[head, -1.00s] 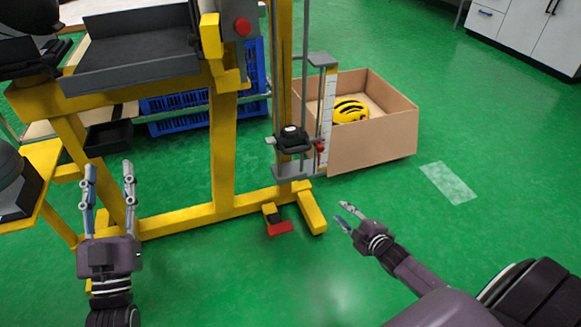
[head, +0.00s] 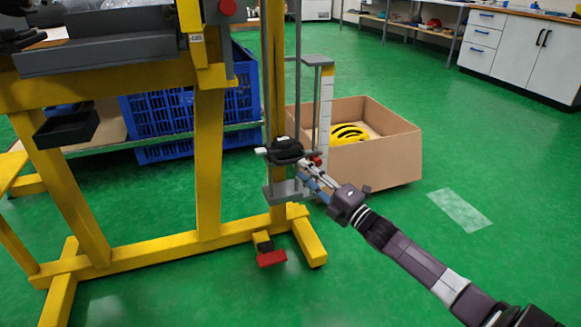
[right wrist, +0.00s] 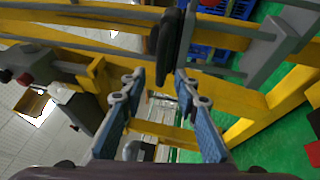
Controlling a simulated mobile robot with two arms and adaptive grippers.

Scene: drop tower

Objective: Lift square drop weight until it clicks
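The square drop weight (head: 287,151) is a dark block on the tower's vertical guide rods, low down, just above a grey base plate (head: 286,191). My right gripper (head: 306,175) reaches in from the right, with its fingertips just below and right of the weight. In the right wrist view the fingers (right wrist: 160,76) stand apart with nothing between them. A dark part (right wrist: 167,45) shows just past the tips; it looks like the weight, edge-on. Contact cannot be told. My left gripper is out of view.
The yellow frame (head: 209,165) carries the tower. A cardboard box (head: 375,162) with a yellow-and-black helmet (head: 348,132) stands behind and right. A red pedal (head: 272,258) lies at the frame's foot. Blue crates (head: 180,118) stand behind the frame. The green floor at right is open.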

